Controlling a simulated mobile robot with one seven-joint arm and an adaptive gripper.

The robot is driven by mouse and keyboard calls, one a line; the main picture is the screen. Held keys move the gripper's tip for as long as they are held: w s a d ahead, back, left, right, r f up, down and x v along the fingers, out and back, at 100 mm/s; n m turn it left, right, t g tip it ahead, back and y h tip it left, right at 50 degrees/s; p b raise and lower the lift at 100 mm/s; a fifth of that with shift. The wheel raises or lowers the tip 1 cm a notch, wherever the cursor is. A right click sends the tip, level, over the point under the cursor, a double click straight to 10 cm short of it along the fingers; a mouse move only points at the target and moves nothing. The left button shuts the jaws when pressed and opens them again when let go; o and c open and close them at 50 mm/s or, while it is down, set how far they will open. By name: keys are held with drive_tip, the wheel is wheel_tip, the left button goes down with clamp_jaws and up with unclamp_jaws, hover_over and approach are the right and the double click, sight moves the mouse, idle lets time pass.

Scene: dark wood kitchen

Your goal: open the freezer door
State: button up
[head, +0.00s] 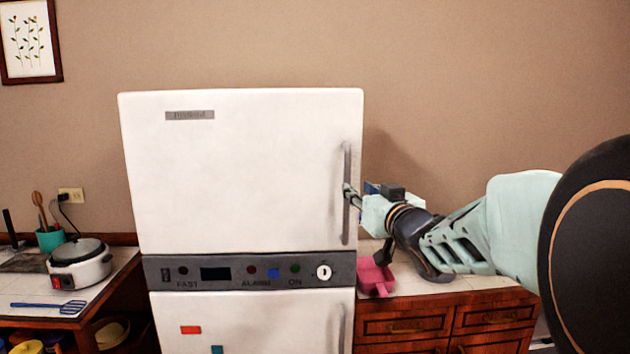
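A white two-door fridge-freezer stands in the middle of the head view. Its upper door (235,180) is shut flush against the body. A long grey vertical handle (346,225) runs along the upper door's right edge. The lower door (260,322) also looks shut and has its own handle (341,328) at the right. My gripper (349,194) reaches in from the right, with its fingertips at the middle of the upper handle. They look to be touching or around it; the small view does not show whether they are closed on it.
A grey control panel (250,271) separates the doors. A pink object (375,276) sits on the right counter (440,286), below my arm. The left counter holds a white cooker (80,268), a blue spatula (48,306) and a teal utensil cup (49,239).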

sight(348, 182)
drive_tip(key=w, duration=0.2)
drive_tip(key=w+a, duration=0.1)
drive_tip(key=w, duration=0.2)
drive_tip(key=w+p, duration=0.1)
drive_tip(key=w, duration=0.1)
drive_tip(key=shift+w+a, duration=0.3)
drive_tip(key=shift+w, duration=0.1)
clamp_jaws()
